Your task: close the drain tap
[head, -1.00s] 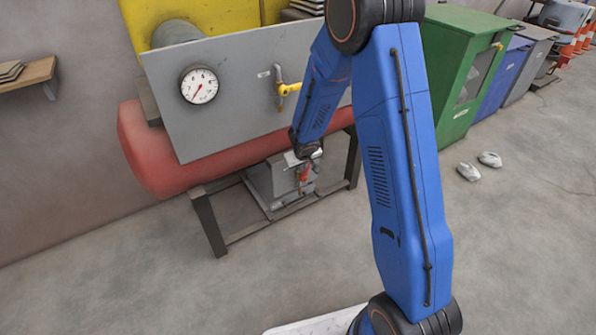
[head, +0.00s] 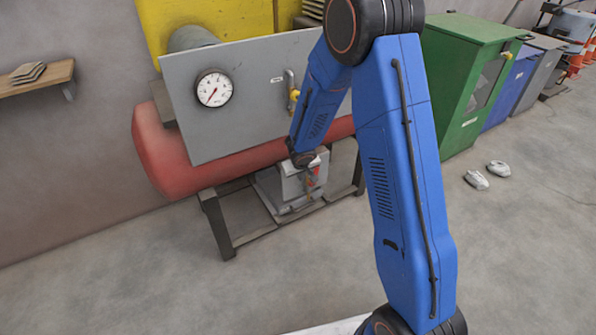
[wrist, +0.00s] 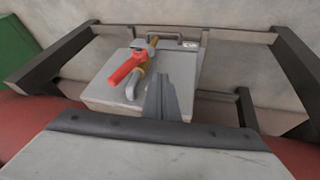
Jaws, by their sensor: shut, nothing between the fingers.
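The drain tap's red lever (wrist: 127,66) shows in the wrist view, above a grey box. It slants roughly alongside the brass pipe (wrist: 152,50), which ends in a grey bent spout (wrist: 133,86). In the head view the red lever (head: 315,171) is small and its angle is hard to read. My gripper (wrist: 165,82) is shut and empty, with its fingers just right of the tap. I see no contact with the lever. In the head view my gripper (head: 303,165) is just left of the tap and mostly hidden by my wrist.
The grey box (head: 280,190) stands inside a dark frame (head: 217,225) under a red tank (head: 165,160). A grey panel with a gauge (head: 213,88) and a partly hidden yellow-handled valve (head: 294,95) is above. A green cabinet (head: 465,70) stands right. The floor in front is clear.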

